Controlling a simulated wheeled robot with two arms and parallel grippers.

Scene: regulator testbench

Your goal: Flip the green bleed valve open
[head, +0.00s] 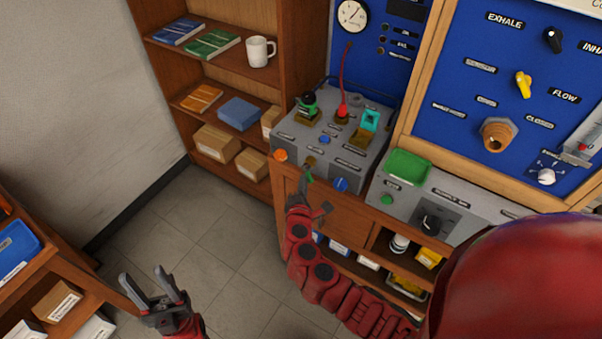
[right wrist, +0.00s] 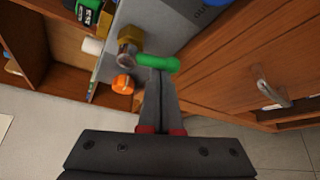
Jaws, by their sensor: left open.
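The bleed valve has a green lever (right wrist: 158,62) on a brass body (right wrist: 130,40) at the front face of the grey test box. In the head view the green lever (head: 309,176) is small and partly hidden by my right gripper. The lever lies crosswise at the fingertips of my right gripper (right wrist: 161,72) in the right wrist view. These fingers are close together, shut, with the lever at their tips; I cannot tell whether they touch it. My right gripper (head: 302,189) is just below the valve in the head view. My left gripper (head: 143,274) is open and empty over the floor.
An orange knob (head: 281,155) and a blue knob (head: 340,184) flank the valve. The grey box (head: 290,139) carries other fittings on top. A wooden cabinet (head: 340,217) stands below. A shelf (head: 155,62) is behind left; the floor (head: 215,235) is clear.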

